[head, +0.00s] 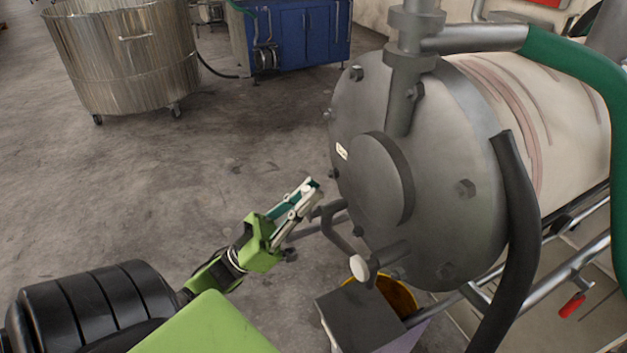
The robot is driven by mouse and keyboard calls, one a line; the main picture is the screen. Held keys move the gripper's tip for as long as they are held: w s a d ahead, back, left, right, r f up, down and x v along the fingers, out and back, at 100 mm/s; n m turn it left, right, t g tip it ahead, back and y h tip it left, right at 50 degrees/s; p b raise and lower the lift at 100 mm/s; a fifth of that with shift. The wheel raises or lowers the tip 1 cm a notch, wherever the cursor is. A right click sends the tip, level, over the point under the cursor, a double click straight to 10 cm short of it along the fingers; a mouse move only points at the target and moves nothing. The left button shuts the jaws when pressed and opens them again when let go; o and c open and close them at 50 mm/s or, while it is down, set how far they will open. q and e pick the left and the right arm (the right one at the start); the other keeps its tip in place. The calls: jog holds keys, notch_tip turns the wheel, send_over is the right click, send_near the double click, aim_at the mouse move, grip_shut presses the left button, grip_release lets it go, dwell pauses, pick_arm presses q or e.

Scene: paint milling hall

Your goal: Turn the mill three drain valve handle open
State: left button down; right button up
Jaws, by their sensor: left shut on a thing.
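The mill (450,150) is a big grey drum with a bolted round end plate, lying on its side at the right. Grey pipework (338,228) shows at the lower left of its end plate. My left gripper (314,190) is beside this pipework, left of the end plate. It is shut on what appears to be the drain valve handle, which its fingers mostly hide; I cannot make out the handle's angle. A short pipe with a pale round end (359,268) sticks out below the plate. My right gripper is not in view.
A grey box (362,318) and a yellow round container (398,293) stand below the mill. A black hose (517,210) and a green hose (590,70) hang at the right, near a red handle (572,306). A steel vat (125,60) and blue cabinet (300,35) stand behind open floor.

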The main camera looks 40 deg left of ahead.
pick_arm(q)
jog(key=shift+r+m+h, duration=0.15)
jog(key=shift+m+h, duration=0.15)
jog(key=shift+m, duration=0.2)
jog(key=c, duration=2.1)
grip_release()
jog(key=shift+d, duration=0.1)
jog(key=shift+w+d, duration=0.1)
jog(key=v, duration=1.2)
